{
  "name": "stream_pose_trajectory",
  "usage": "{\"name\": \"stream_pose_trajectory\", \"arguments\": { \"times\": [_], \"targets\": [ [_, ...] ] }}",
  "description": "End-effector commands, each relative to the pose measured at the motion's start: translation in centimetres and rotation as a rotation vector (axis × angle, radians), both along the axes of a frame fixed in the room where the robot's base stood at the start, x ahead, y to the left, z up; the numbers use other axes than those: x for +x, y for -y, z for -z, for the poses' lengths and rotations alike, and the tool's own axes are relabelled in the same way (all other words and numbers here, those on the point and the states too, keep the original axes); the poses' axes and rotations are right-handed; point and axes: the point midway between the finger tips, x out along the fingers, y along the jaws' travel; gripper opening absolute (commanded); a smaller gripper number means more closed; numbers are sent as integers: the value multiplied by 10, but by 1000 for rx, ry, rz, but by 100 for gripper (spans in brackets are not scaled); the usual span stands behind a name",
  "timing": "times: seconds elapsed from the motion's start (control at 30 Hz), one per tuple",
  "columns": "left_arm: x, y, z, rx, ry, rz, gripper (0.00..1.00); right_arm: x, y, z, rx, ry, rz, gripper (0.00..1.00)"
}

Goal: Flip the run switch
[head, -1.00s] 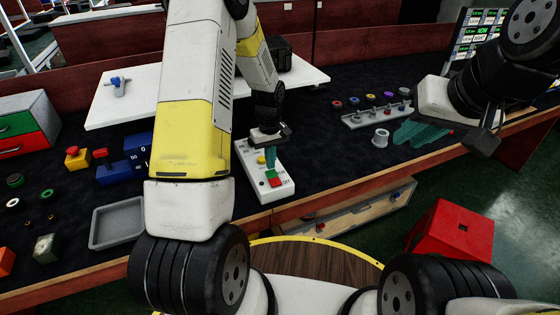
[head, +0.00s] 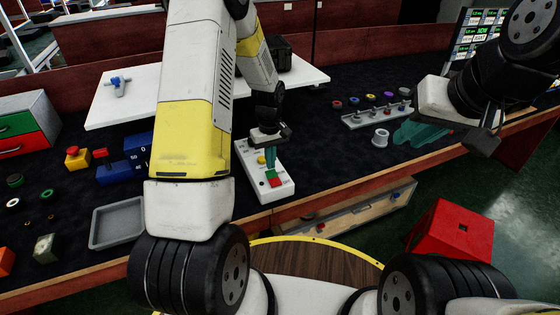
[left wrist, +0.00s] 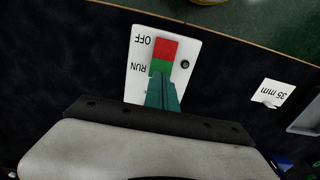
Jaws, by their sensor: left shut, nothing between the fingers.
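A white switch box (head: 250,183) lies on the dark bench top, with a red and green rocker (head: 274,179) near its front end and a yellow knob (head: 261,159) further back. In the left wrist view the rocker (left wrist: 164,51) has a red half beside the word OFF and a green half beside RUN. My left gripper (head: 271,168) points down over the box, its teal fingers shut and empty. In the left wrist view the fingertips (left wrist: 161,82) overlap the green RUN end; I cannot tell whether they touch it. My right gripper (head: 432,130) has teal fingers at the right; its opening is unclear.
A grey tray (head: 118,222) sits left of the box. A label reading 35 mm (left wrist: 272,93) lies beside the box.

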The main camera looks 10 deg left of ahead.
Motion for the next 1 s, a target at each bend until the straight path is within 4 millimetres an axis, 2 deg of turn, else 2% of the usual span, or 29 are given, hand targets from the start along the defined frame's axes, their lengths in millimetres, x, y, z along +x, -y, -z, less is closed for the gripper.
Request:
{"name": "stream_pose_trajectory", "arguments": {
  "times": [1.0],
  "targets": [
    [0, 0, 15, 0, -1, 0, 0, 0, 0, 0, 0, 0, 0, 20]
  ]
}}
